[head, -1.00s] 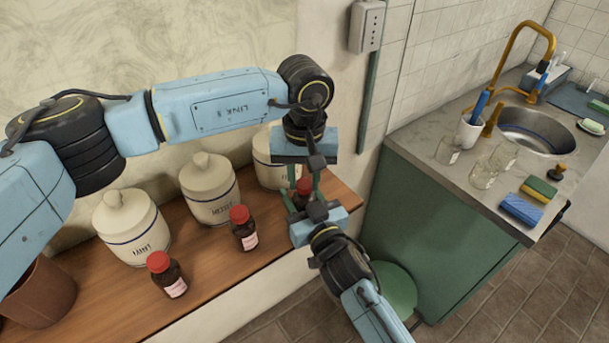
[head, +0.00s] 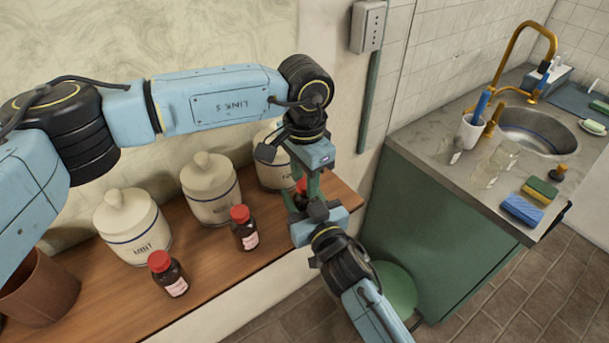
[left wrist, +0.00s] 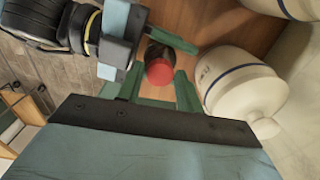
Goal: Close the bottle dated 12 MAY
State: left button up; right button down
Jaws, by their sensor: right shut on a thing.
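A dark bottle with a red cap (head: 301,184) stands at the right end of the wooden shelf, largely hidden by both grippers. Its red cap (left wrist: 160,72) shows from above in the left wrist view. My right gripper (head: 299,205) is shut on this bottle from the front right. My left gripper (head: 305,187) points down over it, its fingers apart on either side of the cap, with small gaps. Two more red-capped brown bottles stand on the shelf, one in the middle (head: 244,229) and one nearer (head: 168,274). Their label dates are too small to read.
Several cream lidded jars stand behind the bottles, one at the left (head: 133,228), one in the middle (head: 210,190) and one behind my left gripper (head: 271,172). A brown pot (head: 40,287) is at the left. A sink counter (head: 425,135) is at the right.

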pick_arm(q)
jog(key=shift+o, duration=1.2)
jog(key=shift+r, duration=0.1)
jog(key=shift+r, duration=2.15)
jog(key=shift+c, duration=0.3)
